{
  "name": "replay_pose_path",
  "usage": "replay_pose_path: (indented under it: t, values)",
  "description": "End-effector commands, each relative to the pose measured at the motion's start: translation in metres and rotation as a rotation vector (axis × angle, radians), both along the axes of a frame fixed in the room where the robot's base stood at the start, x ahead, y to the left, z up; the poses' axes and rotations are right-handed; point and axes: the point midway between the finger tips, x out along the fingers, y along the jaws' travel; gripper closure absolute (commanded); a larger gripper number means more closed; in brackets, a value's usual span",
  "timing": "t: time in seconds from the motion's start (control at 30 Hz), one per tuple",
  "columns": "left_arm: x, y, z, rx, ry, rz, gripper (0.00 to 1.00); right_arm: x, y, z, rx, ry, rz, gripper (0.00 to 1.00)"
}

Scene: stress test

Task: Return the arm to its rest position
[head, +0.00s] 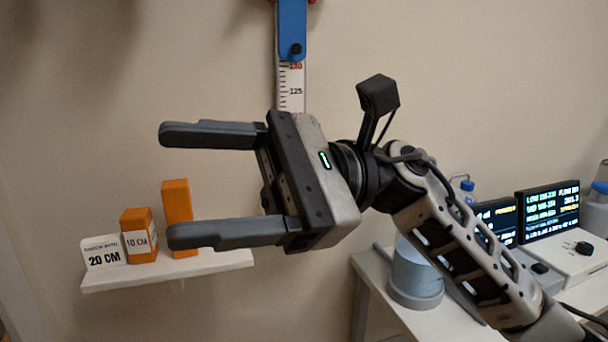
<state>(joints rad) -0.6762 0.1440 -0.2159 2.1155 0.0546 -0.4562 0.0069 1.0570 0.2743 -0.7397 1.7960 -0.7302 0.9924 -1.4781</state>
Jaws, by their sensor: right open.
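My right gripper (195,184) is raised in the middle of the head view, with its two dark fingers pointing left and spread wide apart. Nothing is between the fingers. My right arm comes in from the lower right and reaches across in front of the wall. The lower finger is in front of the white shelf's right part and overlaps the view of the tall orange block (177,203). I cannot tell whether they touch. My left gripper is not in view.
A white wall shelf (215,262) holds orange blocks (138,222) and a "20 CM" card (103,254). A measuring scale with a blue slider (292,28) hangs behind my gripper. At right, a table (374,268) bears a grey-blue container (416,275) and lit displays (551,211).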

Motion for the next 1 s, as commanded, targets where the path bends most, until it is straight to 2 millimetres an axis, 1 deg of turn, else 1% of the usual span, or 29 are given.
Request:
replay_pose_path:
  t: [0.03,0.07,0.1,0.17,0.2,0.27,0.3,0.37,0.4,0.47,0.5,0.57,0.6,0.67,0.7,0.73,0.77,0.8,0.87,0.9,1.0]
  values:
    - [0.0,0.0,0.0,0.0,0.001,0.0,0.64,0.011,-0.005,-0.005,0.049,0.227,-0.007,0.35]
    - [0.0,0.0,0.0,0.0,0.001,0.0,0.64,0.019,-0.009,-0.007,0.076,0.358,-0.009,0.35]
    - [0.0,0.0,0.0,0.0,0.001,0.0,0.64,0.032,-0.015,-0.012,0.111,0.532,-0.01,0.35]
    - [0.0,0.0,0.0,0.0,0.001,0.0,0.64,0.052,-0.027,-0.023,0.167,0.796,-0.005,0.35]
    - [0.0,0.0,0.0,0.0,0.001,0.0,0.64,0.066,-0.036,-0.034,0.207,0.971,0.003,0.35]
    - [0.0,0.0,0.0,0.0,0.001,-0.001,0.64,0.086,-0.05,-0.056,0.27,1.234,0.021,0.35]
    - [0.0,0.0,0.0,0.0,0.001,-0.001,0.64,0.099,-0.061,-0.075,0.317,1.407,0.037,0.35]
    - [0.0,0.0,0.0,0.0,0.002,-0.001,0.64,0.116,-0.077,-0.108,0.394,1.666,0.066,0.35]
    - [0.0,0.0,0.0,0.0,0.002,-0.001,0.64,0.125,-0.089,-0.134,0.452,1.835,0.09,0.35]
    - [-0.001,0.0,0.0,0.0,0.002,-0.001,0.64,0.133,-0.106,-0.176,0.55,2.082,0.133,0.35]
    - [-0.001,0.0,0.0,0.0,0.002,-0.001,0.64,0.134,-0.117,-0.205,0.619,2.233,0.162,0.35]
    - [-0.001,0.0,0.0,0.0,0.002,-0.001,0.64,0.132,-0.133,-0.248,0.73,2.442,0.209,0.35]
    - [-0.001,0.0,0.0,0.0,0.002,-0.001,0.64,0.126,-0.142,-0.277,0.81,2.57,0.243,0.35]
    - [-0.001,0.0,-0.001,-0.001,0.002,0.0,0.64,0.114,-0.156,-0.319,0.943,2.749,0.292,0.35]
    - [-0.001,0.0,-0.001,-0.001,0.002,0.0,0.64,0.102,-0.164,-0.346,1.039,2.857,0.328,0.35]
    - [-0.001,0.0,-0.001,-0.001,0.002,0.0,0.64,0.092,-0.17,-0.366,-1.105,-2.905,-0.349,0.35]
    - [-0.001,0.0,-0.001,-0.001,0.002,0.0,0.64,0.081,-0.176,-0.383,-1.113,-2.802,-0.354,0.35]
    - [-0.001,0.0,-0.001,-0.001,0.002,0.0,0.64,0.066,-0.182,-0.406,-1.123,-2.671,-0.358,0.35]
    - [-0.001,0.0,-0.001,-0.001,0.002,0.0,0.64,0.043,-0.191,-0.434,-1.139,-2.497,-0.36,0.35]
    - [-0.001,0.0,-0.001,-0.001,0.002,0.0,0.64,0.029,-0.195,-0.449,-1.149,-2.396,-0.36,0.35]
    - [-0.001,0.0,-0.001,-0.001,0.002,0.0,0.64,-0.002,-0.203,-0.476,-1.166,-2.206,-0.362,0.35]
